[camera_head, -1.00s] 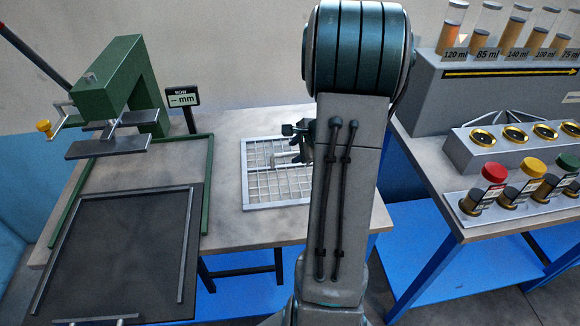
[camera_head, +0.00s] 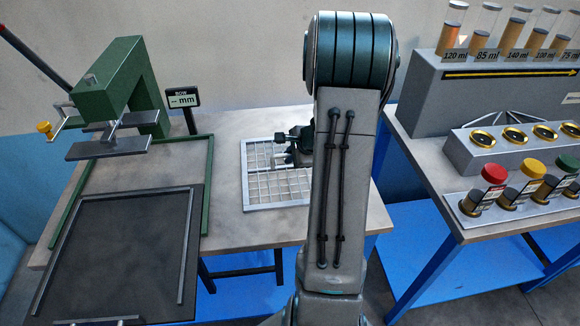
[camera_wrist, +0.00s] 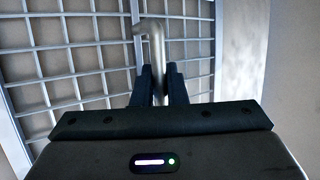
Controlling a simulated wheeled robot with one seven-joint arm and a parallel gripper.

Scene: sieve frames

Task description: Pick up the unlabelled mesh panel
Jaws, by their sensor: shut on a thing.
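The mesh panel (camera_head: 243,178) is a pale metal frame with a square wire grid, lying on the table; part of its right side is hidden behind my arm. No label shows on the parts I see. A bent metal rod, like a handle (camera_wrist: 156,40), stands up from the panel in the wrist view. My gripper (camera_wrist: 158,78) has its dark fingers closed around this rod. In the head view my gripper (camera_head: 287,158) is low over the panel. I cannot tell any gap between the panel and the table.
A green press (camera_head: 118,80) with a green frame and a dark tray (camera_head: 120,250) stands left of the panel. A small "mm" display (camera_head: 183,97) is behind it.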

